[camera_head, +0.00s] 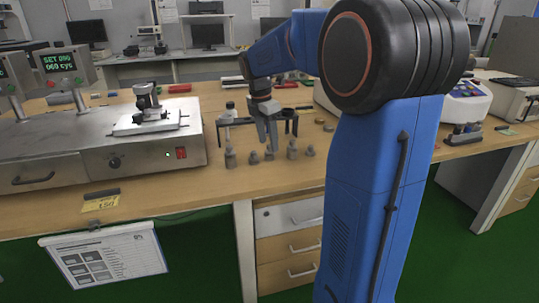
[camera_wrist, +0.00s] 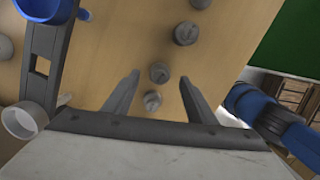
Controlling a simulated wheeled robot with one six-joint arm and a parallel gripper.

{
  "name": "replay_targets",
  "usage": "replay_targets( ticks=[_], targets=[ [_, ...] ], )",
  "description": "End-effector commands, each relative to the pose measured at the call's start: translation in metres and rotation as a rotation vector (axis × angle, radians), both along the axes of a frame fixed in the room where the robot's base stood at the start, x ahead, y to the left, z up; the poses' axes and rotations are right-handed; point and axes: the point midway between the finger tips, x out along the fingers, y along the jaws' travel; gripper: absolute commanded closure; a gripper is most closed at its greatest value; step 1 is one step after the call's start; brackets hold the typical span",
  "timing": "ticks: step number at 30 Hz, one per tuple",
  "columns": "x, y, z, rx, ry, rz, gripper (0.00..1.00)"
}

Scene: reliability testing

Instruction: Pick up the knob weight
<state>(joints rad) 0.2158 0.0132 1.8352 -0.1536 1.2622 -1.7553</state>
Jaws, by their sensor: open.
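Several grey metal knob weights stand in a row near the table's front edge. In the head view they include one at the left end (camera_head: 230,157), a small one (camera_head: 254,158) and one at the right (camera_head: 310,151). My gripper (camera_head: 267,140) is above the row, pointing down. In the wrist view my gripper (camera_wrist: 160,76) is open and empty. One small knob weight (camera_wrist: 159,73) shows between the fingertips and another (camera_wrist: 153,101) shows nearer the palm. A larger knob weight (camera_wrist: 186,33) lies beyond the fingertips. I cannot tell the exact height of the fingers above the weights.
A dark rack (camera_head: 235,121) stands just behind the row; it also shows at the left of the wrist view (camera_wrist: 42,66). A metal test machine (camera_head: 80,150) fills the table's left side. Bare wood (camera_head: 285,172) lies before the weights.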

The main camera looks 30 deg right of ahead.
Motion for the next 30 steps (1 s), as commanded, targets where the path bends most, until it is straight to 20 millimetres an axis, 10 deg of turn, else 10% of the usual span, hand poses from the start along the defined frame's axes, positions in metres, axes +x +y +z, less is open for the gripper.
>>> replay_targets(
  ticks=[15, 22, 30],
  targets=[
    [0.000, -0.004, -0.030, 0.000, 0.000, 0.000, 0.49],
    [0.000, -0.004, -0.030, 0.000, 0.000, 0.000, 1.00],
    [0.000, -0.004, -0.028, 0.000, -0.001, 0.000, 1.00]
  ],
)
